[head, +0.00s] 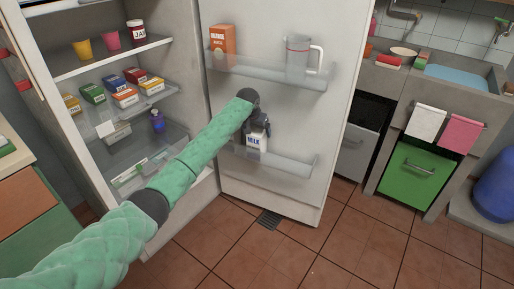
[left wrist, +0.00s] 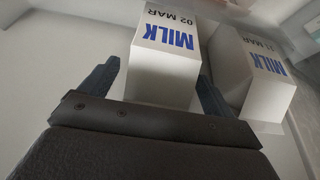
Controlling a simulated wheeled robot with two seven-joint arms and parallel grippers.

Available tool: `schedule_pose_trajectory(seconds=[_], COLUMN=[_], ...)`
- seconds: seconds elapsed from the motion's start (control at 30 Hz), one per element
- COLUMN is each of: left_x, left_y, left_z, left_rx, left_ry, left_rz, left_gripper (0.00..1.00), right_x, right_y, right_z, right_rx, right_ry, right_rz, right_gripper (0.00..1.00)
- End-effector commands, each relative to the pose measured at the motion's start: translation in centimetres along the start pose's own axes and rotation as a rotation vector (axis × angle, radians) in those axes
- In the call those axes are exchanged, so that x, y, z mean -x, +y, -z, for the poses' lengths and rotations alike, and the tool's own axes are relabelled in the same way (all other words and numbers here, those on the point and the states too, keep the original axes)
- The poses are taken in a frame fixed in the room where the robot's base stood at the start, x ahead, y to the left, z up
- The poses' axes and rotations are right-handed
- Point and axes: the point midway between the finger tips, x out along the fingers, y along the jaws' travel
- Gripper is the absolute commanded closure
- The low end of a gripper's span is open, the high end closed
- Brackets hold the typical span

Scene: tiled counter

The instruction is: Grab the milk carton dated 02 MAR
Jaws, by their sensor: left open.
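The milk carton dated 02 MAR (left wrist: 165,60) is white with blue MILK lettering and stands between the two fingers of my left gripper (left wrist: 155,90) in the left wrist view. The fingers are open, one on each side of it. A second milk carton (left wrist: 255,75) stands just to the right, and its date is partly hidden and reads like 11 MAR. In the head view my left gripper (head: 257,127) is at the lower door shelf, above a milk carton (head: 256,143); the gripper partly hides the cartons there. My right gripper is not in view.
The lower door shelf (head: 290,165) has a clear front rail. Above it, the upper door shelf (head: 270,72) holds an orange carton (head: 222,40) and a clear jug (head: 298,58). Fridge shelves with small boxes (head: 125,97) stand left of my arm.

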Motion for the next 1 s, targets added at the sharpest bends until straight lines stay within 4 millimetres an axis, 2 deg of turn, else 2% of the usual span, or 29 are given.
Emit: schedule_pose_trajectory(seconds=[0.1, 0.37, 0.8, 0.83, 1.0], left_x=[-0.95, -1.17, -1.17, -1.17, -1.05], left_y=[0.05, 0.03, 0.02, 0.02, 0.03], left_z=[0.01, -0.02, -0.03, -0.04, 0.06], left_rx=[-0.001, -0.001, -0.001, -0.001, -0.001], left_ry=[0.0, 0.0, 0.0, 0.0, 0.002], left_rz=[0.0, 0.0, 0.0, 0.0, 0.0], left_gripper=[0.11, 0.11, 0.95, 1.0, 1.0], right_x=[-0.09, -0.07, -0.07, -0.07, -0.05], right_y=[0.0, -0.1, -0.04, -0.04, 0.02], right_z=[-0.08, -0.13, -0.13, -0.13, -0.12], right_rx=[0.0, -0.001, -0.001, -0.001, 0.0], right_ry=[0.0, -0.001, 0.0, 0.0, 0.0], right_rz=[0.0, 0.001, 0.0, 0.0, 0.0], right_gripper=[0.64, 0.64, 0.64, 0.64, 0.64])
